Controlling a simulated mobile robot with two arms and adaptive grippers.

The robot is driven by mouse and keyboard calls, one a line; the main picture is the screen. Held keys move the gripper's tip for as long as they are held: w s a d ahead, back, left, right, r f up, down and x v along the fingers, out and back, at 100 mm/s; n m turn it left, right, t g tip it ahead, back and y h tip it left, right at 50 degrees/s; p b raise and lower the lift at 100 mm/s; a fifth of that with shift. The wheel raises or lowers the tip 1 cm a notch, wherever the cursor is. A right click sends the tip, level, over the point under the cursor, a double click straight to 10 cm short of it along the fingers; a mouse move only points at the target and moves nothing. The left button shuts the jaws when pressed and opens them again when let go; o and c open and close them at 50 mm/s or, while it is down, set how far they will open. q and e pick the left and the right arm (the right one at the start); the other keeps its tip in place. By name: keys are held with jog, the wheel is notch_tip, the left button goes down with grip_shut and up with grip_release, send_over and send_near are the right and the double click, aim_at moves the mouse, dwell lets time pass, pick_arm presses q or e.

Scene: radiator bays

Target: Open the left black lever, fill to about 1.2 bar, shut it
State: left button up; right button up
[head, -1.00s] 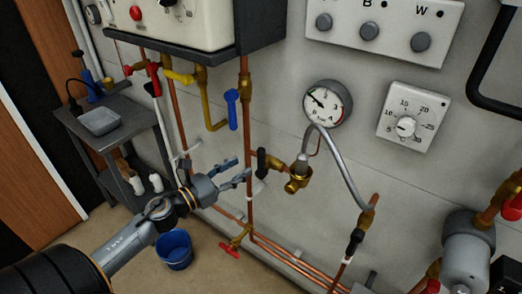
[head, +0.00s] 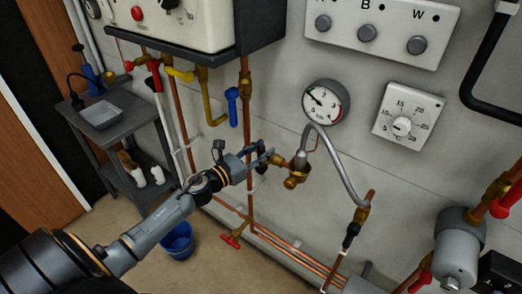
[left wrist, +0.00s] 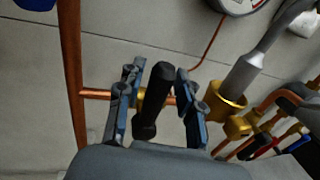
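The left black lever (left wrist: 153,100) shows in the left wrist view, standing upright across a short copper pipe with a brass valve body. My left gripper (left wrist: 157,92) is open, with one finger on each side of the lever and a small gap visible beside it. In the head view my left gripper (head: 262,158) is at this valve and hides most of the lever. The round pressure gauge (head: 326,102) hangs above right; its needle points to the upper left, and its numbers are too small to read. My right gripper is not in view.
A grey braided hose (head: 340,170) arcs from the brass fitting (head: 297,176) to a second black lever (head: 350,238) at lower right. A blue lever (head: 232,106) is above the gripper. A red tap (head: 231,240) and blue bucket (head: 177,241) are below.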

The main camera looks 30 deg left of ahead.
pick_arm(q)
grip_shut()
jog(key=shift+w+a+f+b, duration=0.1)
jog(key=shift+w+f+b, duration=0.05)
jog(key=shift+b, duration=0.2)
jog(key=shift+a+f+n+b, duration=0.25)
jog(key=shift+a+n+b, duration=0.25)
jog(key=shift+n+b, duration=0.5)
jog(key=shift+w+a+f+n+t+b, duration=0.1)
jog(key=shift+a+f+n+t+b, duration=0.15)
jog(key=shift+a+n+b, duration=0.5)
jog(key=shift+a+f+n+t+b, duration=0.1)
jog(key=shift+a+n+t+b, duration=0.2)
jog(key=shift+n+b, duration=0.7)
jog(key=shift+a+n, duration=0.1)
jog(key=shift+n, duration=0.15)
